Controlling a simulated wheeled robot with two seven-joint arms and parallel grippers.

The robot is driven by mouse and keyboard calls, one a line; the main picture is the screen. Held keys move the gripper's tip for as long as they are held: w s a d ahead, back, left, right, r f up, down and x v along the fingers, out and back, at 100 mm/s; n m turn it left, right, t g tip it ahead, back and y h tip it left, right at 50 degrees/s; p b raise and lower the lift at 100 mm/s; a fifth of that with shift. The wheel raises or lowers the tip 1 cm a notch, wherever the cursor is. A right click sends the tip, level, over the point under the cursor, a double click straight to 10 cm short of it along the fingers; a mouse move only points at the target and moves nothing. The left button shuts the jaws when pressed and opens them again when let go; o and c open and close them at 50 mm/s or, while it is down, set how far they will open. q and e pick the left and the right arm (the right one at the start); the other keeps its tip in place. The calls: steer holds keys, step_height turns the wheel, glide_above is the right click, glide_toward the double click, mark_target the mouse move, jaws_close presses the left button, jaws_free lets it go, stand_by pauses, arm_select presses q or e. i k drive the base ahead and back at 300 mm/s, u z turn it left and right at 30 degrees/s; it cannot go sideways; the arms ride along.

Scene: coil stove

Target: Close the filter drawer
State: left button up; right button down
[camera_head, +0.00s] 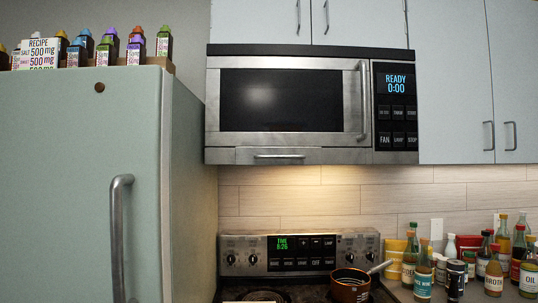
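The filter drawer (258,160) is a narrow metal panel with a small bar handle (279,156), set along the bottom edge of the microwave (214,110). Its front shows below the microwave door. I see it nearly face on, so I cannot tell how far it stands out from the panels beside it. Neither of my grippers shows in this view, and nothing covers the drawer.
A fridge (60,180) with bottles on top fills the left. Below the microwave is a stove (260,270) with a pot (350,286). Several bottles crowd the counter at right. The space before the microwave is clear.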

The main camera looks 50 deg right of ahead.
mark_target(244, 156)
steer(key=z, duration=0.7)
steer(key=i, duration=0.9)
steer(key=z, duration=0.9)
